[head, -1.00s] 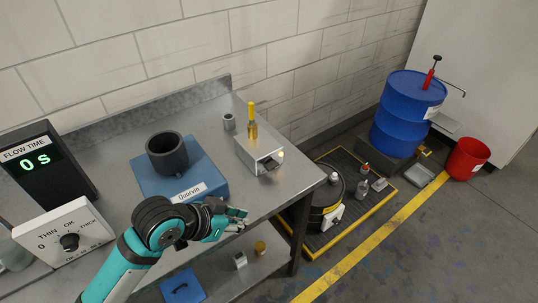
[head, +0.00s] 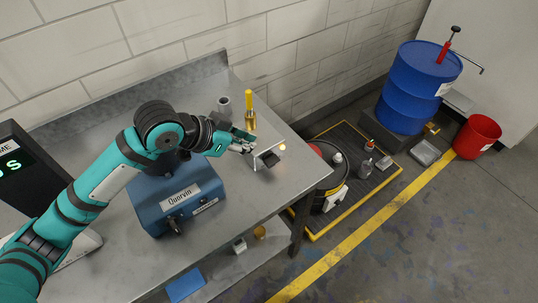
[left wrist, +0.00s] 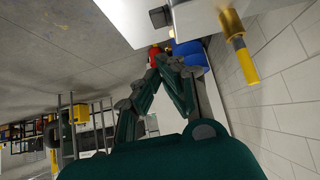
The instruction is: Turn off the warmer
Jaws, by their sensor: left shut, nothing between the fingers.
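A small light-grey metal box (head: 259,163) sits near the right end of the bench; I take it for the warmer. A dark switch (head: 269,158) is on its front, beside a glowing yellowish lamp (head: 282,147). A yellow-handled tool (head: 249,100) stands upright at its back. My left gripper (head: 249,146) is shut and empty at the box's left side, partly covering it; I cannot tell whether they touch. In the left wrist view the shut fingers (left wrist: 160,54) point toward the switch (left wrist: 160,17), apart from it in the picture. My right gripper is not in view.
A blue unit (head: 178,200) marked Quarvin stands on the bench (head: 229,204); my arm hides most of the dark cup on it. A small grey cup (head: 224,104) is behind my gripper.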

